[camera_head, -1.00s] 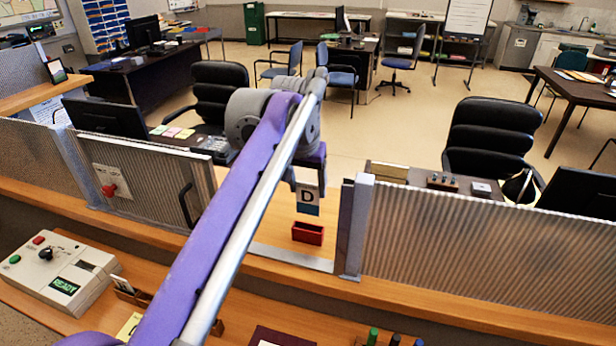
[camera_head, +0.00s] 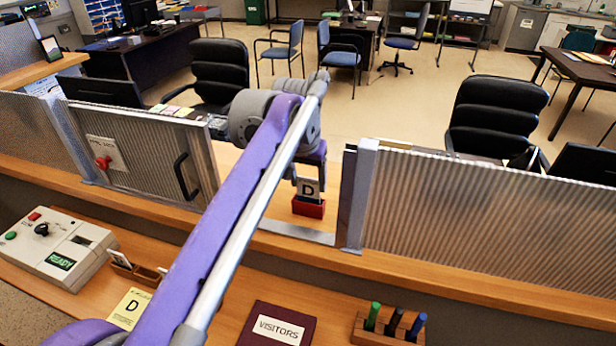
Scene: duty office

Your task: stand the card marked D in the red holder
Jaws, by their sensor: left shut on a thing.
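The white card marked D (camera_head: 308,190) is upright at the red holder (camera_head: 309,209), which stands on the wooden counter in the gap between the ribbed panels. The card's lower part is hidden behind the holder's front wall, so it appears to be in the slot; I cannot see whether it touches the bottom. My left gripper (camera_head: 308,179) is shut on the card's top edge, right above the holder. My right gripper is not in view.
Ribbed panels (camera_head: 480,210) flank the gap, with a metal post (camera_head: 357,200) close right of the holder. On the near desk are a yellow D sheet (camera_head: 130,308), a visitors book (camera_head: 277,328), a pen block (camera_head: 388,330) and a control box (camera_head: 62,248).

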